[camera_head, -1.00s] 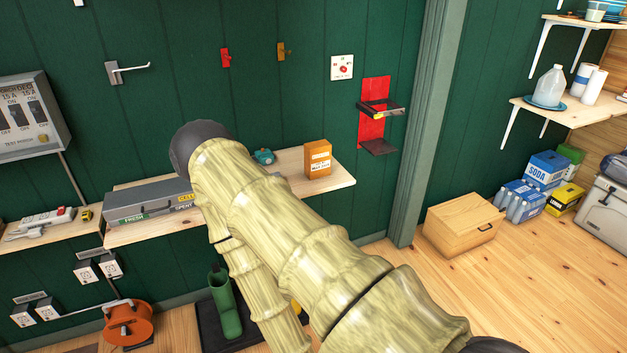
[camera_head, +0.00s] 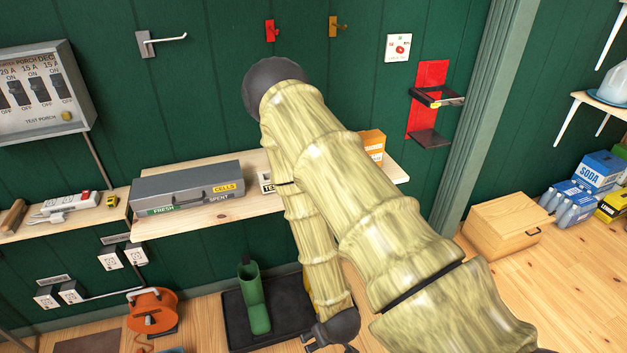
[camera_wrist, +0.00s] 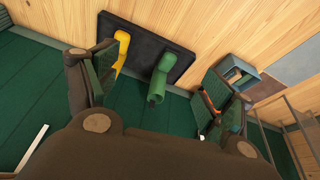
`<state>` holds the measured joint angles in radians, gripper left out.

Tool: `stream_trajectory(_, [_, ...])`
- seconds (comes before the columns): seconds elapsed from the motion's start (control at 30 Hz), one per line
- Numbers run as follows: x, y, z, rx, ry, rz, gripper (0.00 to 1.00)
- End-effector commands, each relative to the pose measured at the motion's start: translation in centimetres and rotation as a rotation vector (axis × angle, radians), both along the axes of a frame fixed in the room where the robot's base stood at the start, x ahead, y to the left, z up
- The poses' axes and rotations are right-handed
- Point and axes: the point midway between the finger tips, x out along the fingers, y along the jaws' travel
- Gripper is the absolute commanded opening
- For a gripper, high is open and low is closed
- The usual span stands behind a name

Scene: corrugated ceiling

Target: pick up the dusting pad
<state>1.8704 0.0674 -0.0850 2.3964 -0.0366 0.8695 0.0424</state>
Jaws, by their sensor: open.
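I cannot make out a dusting pad in either view. My gripper (camera_head: 330,338) shows only in part at the bottom edge of the head view, below the shelf and just right of the black boot tray (camera_head: 236,326). In the wrist view my gripper (camera_wrist: 163,76) is open, its two dark fingers wide apart with nothing between them. Beyond the fingers, a green boot (camera_wrist: 160,83) and a yellow boot (camera_wrist: 121,48) are on the black tray. The green boot (camera_head: 252,300) stands upright in the head view, and the yellow one is mostly hidden by my arm.
A wall shelf (camera_head: 180,223) carries a grey case (camera_head: 187,186) and an orange box (camera_head: 372,144), partly behind my arm. An orange cable reel (camera_head: 152,312) sits left of the tray. A blue-grey open box (camera_wrist: 245,78) is on the floor. A wooden crate (camera_head: 503,228) stands right.

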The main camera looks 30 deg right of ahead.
Motion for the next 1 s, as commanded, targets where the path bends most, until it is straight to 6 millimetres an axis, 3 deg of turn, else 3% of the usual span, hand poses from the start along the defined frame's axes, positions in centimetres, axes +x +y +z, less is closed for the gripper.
stream_trajectory(0.03, [3.9, -1.9, -0.7, -0.018, -0.103, -0.017, 0.82])
stream_trajectory(0.2, [14.9, -7.6, 3.3, -0.068, -0.432, -0.058, 0.82])
stream_trajectory(0.4, [24.3, -14.3, 11.2, -0.120, -0.810, -0.087, 0.82])
stream_trajectory(0.53, [27.6, -17.6, 16.6, -0.146, -1.007, -0.095, 0.82])
stream_trajectory(0.7, [29.4, -19.9, 21.3, -0.164, -1.159, -0.093, 0.82])
stream_trajectory(0.83, [29.9, -20.7, 23.0, -0.171, -1.208, -0.092, 0.82])
stream_trajectory(1.0, [31.5, -21.2, 23.6, -0.173, -1.221, -0.090, 0.82])
